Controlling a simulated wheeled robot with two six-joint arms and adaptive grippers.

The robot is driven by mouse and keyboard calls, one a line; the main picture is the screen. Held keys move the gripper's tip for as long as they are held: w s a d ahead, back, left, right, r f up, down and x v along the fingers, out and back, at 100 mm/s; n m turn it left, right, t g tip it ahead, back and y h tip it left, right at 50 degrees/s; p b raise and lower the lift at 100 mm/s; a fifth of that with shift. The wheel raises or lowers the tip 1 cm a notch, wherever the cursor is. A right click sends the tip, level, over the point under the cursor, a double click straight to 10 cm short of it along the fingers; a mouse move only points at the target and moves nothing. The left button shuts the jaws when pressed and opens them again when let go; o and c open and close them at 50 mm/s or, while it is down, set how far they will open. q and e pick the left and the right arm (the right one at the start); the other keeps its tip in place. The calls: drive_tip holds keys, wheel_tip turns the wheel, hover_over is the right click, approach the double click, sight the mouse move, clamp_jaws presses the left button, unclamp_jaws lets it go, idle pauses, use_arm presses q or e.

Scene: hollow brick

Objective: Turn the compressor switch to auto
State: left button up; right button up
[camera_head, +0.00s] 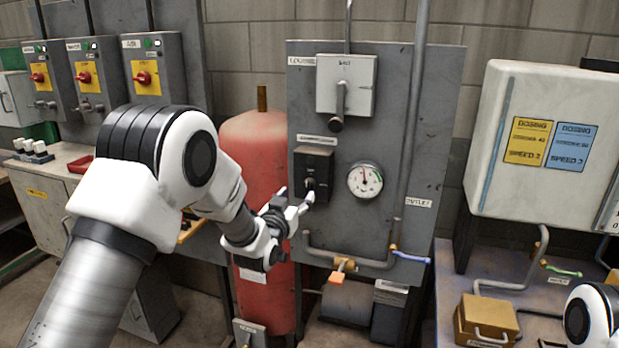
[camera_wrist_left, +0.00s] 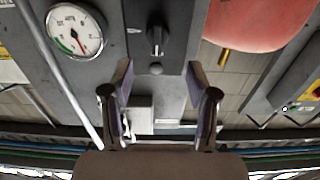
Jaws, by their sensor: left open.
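The compressor switch appears to be the black box (camera_head: 313,165) with a small knob on the grey panel, left of the round gauge; its label is too blurred to read. In the left wrist view the black knob (camera_wrist_left: 157,41) shows with its handle along the picture's vertical. I cannot read its position marks. My left gripper (camera_head: 298,202) is just in front of the lower part of the box. In the left wrist view its two fingers (camera_wrist_left: 160,88) stand apart with nothing between them, and the knob lies ahead of the gap. My right gripper is out of view.
The gauge (camera_head: 365,180) is right of the box. A grey lever switch (camera_head: 346,88) is above it. A red tank (camera_head: 262,150) stands left of the panel. A white cabinet (camera_head: 550,140) is at right.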

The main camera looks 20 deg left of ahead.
sight(306, 188)
use_arm(q)
drive_tip(key=w, duration=0.2)
drive_tip(key=w+p, duration=0.1)
drive_tip(key=w, duration=0.2)
drive_tip(key=w+d+p, duration=0.1)
drive_tip(key=w, duration=0.1)
drive_tip(key=shift+w+d+f, duration=0.1)
drive_tip(key=shift+w+f, duration=0.1)
drive_tip(key=shift+f, duration=0.2)
drive_tip(key=shift+w, duration=0.1)
drive_tip(key=shift+s+a+r, duration=0.1)
drive_tip(key=shift+s+a, duration=0.25)
drive_tip(key=shift+w+d, duration=0.1)
clamp_jaws()
